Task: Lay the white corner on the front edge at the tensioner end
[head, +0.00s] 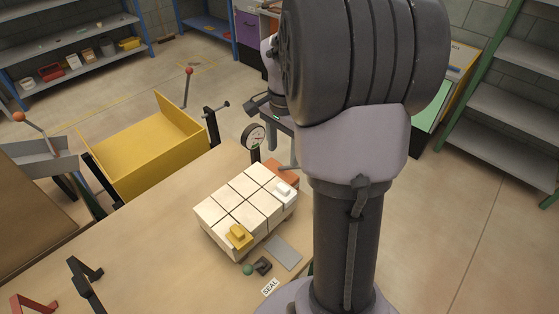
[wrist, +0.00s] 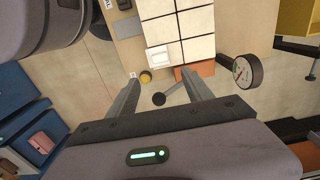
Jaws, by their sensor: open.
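The white corner (head: 284,190) lies on the top of a pack of pale bricks (head: 233,208), at its right edge near the orange block at the tensioner end. It also shows in the wrist view (wrist: 158,55), at the brick edge nearest my gripper. A yellow corner (head: 238,235) sits on the same pack's near edge, at the other end. My gripper (wrist: 160,78) is open, with nothing between its fingers, and apart from the white corner. In the head view my arm hides part of the scene.
A round gauge (head: 254,136) and the orange block (head: 283,172) stand at the pack's far end; a lever (wrist: 172,92) shows there. A grey plate (head: 284,252) and a green knob (head: 248,270) lie before the pack. A yellow bin (head: 150,150) stands beyond the table.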

